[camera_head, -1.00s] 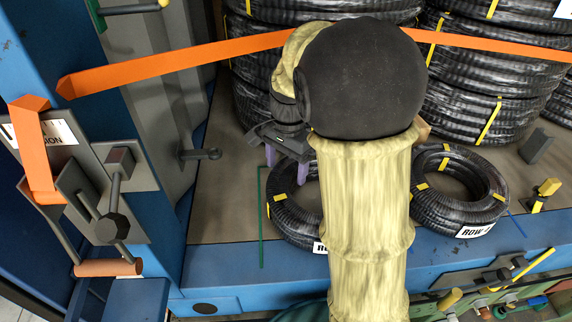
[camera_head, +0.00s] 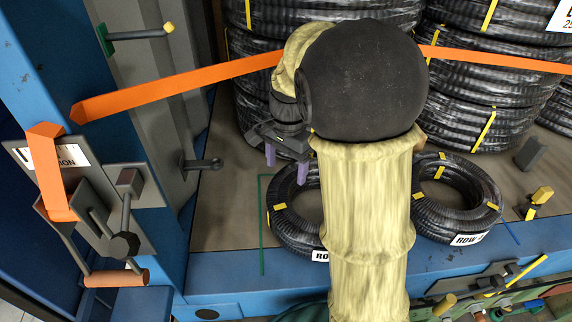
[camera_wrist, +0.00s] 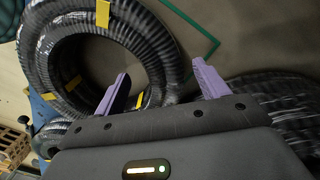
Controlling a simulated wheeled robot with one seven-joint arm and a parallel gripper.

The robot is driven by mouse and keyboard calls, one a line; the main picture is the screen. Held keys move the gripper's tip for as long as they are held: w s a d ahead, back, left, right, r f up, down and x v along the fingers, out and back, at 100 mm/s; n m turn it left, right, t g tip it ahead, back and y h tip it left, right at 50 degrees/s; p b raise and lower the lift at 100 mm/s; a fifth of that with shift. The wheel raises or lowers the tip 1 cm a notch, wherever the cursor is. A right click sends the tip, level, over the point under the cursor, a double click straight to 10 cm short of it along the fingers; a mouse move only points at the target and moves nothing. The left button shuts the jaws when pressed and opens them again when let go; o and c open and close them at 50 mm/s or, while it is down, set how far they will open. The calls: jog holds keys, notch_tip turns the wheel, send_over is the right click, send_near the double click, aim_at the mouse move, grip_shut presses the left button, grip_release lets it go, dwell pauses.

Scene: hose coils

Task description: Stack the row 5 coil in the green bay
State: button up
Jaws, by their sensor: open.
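My gripper (camera_head: 286,166) is open and empty, its two purple fingers pointing down over the far edge of a black ribbed coil (camera_head: 289,232) with yellow bands. That coil lies flat on the deck; its label shows only "RO", the rest hidden by my arm. Green lines (camera_head: 262,240) mark a bay corner beside it.
Tall stacks of large black coils (camera_head: 480,100) stand behind, crossed by an orange strap (camera_head: 190,82). A blue post with a ratchet bracket (camera_head: 110,215) is at left. A blue line (camera_head: 510,232), a grey block (camera_head: 530,152) and a yellow-topped peg (camera_head: 541,197) are at right.

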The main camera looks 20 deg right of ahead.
jog(key=shift+r+p, duration=0.35)
jog(key=shift+r, duration=0.15)
jog(key=shift+d, duration=0.1)
notch_tip(320, 180, up, 17)
jog(key=b, duration=0.4)
jog(key=shift+w+d+r, duration=0.15)
jog(key=shift+w+d, duration=0.2)
dwell(0.6)
